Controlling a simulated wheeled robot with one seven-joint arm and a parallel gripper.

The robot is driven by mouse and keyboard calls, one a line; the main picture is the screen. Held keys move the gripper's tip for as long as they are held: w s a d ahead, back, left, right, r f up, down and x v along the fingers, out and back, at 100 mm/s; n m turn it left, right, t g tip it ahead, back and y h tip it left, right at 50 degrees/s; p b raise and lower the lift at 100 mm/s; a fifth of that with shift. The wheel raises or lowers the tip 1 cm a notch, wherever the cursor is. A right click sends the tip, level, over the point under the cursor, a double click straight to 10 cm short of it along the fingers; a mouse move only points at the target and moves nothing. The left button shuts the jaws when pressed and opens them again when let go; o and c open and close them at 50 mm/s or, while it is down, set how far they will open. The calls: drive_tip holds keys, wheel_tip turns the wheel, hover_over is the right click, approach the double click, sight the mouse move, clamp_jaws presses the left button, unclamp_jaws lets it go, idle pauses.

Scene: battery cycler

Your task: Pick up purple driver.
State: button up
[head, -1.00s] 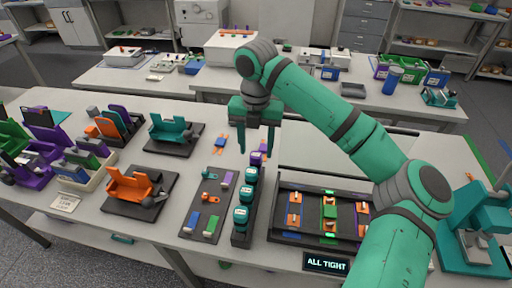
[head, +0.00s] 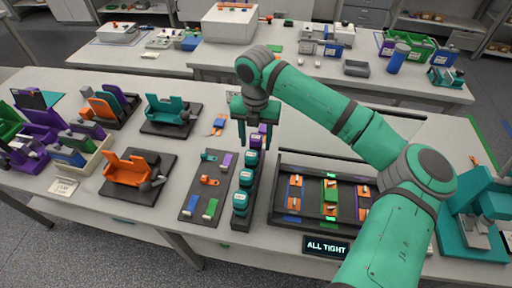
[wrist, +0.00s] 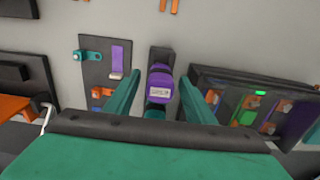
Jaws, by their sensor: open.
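The purple driver (head: 257,139) stands upright at the far end of a black rack, with several teal drivers (head: 242,201) in a row in front of it. In the wrist view the purple driver (wrist: 160,85) shows between the fingers, with a white label on its face. My gripper (head: 255,139) is open above the far end of the rack. In the wrist view the fingers (wrist: 157,98) are spread to either side of the purple driver, and I cannot tell whether they touch it.
A grey plate (head: 190,213) with small coloured parts lies left of the rack. A black tray (head: 288,231) with orange and green fixtures stands close on the right, beside an "ALL TIGHT" display (head: 325,246). An orange fixture (head: 128,170) stands further left.

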drive_tip(key=shift+f, duration=1.4)
drive_tip(key=shift+c, duration=0.5)
clamp_jaws()
drive_tip(key=shift+r, duration=0.1)
